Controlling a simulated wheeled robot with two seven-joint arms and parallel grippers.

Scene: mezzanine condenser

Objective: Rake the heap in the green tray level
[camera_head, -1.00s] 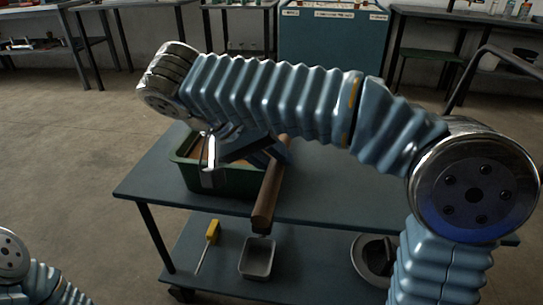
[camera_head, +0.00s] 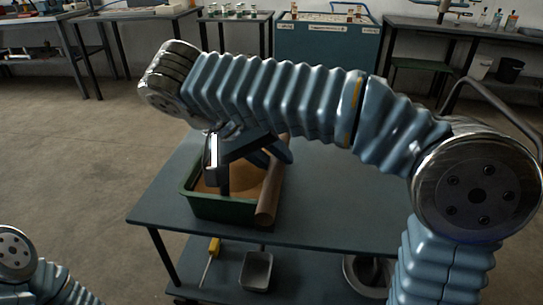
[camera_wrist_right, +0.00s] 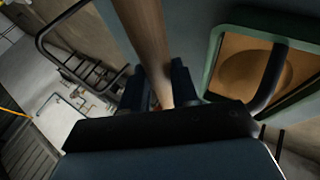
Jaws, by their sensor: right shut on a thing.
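The green tray (camera_head: 222,208) stands on the upper top of a grey-blue table. A tan heap (camera_head: 247,184) lies in it, partly hidden by my right arm. My right gripper (camera_head: 276,150) is shut on a round brown wooden handle (camera_head: 268,200), which slants along the tray's right side. In the right wrist view the wooden handle (camera_wrist_right: 147,35) runs between the two fingers, and the tray's rim (camera_wrist_right: 213,55) and rounded heap (camera_wrist_right: 250,68) are at right. A dark bar (camera_wrist_right: 271,78) crosses over the tray there; what it joins is unclear. My left gripper is out of view.
The table top (camera_head: 335,200) right of the tray is clear. The lower shelf holds a yellow-handled tool (camera_head: 213,248), a grey metal pan (camera_head: 257,270) and a round bowl (camera_head: 365,275). A blue cabinet (camera_head: 328,45) and benches stand far behind.

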